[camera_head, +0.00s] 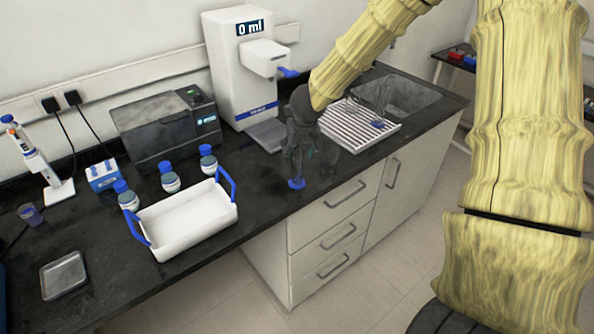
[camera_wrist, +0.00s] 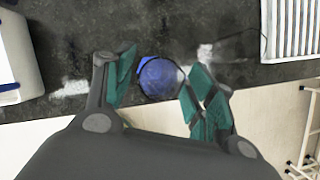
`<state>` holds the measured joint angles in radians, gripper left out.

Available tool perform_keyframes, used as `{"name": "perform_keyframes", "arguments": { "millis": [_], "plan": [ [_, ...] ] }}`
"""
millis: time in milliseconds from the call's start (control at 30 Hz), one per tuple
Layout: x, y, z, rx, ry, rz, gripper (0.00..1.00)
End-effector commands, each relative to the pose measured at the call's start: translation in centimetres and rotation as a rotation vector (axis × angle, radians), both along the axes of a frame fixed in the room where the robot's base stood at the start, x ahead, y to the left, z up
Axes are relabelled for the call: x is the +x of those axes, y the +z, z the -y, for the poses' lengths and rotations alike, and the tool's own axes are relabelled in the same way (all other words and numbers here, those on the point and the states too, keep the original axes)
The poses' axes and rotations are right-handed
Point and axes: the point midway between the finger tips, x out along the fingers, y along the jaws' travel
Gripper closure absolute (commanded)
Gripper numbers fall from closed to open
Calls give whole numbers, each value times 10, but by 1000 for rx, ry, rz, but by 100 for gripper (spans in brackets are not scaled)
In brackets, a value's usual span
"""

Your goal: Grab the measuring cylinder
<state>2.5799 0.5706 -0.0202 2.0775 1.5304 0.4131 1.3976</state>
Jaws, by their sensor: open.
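The measuring cylinder shows in the head view as a blue foot (camera_head: 297,184) near the front edge of the dark bench; most of its body is hidden by my gripper or too faint to see. In the wrist view the cylinder (camera_wrist: 158,77) is seen from above as a blue round shape with a clear rim. My gripper (camera_head: 299,158) is over it, pointing down. In the wrist view my gripper (camera_wrist: 163,88) is open, with teal pads on both sides of the cylinder; I cannot tell whether they touch it.
A white dispenser (camera_head: 238,75) stands behind my gripper. A white drying rack (camera_head: 360,125) and a sink (camera_head: 398,97) are to the right. A white tray with blue handles (camera_head: 187,217) and several bottles are to the left. Drawers (camera_head: 340,225) lie below the bench edge.

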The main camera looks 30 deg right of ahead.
Motion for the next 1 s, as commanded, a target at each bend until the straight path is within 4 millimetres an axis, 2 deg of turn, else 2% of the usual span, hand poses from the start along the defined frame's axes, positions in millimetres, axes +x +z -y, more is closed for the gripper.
{"name": "perform_keyframes", "arguments": {
  "millis": [433,800,1000],
  "plan": [
    [16,-36,2,1,1,-2,44],
    [18,-40,3,1,1,0,44],
    [18,-40,3,0,1,-1,81]
  ]
}}
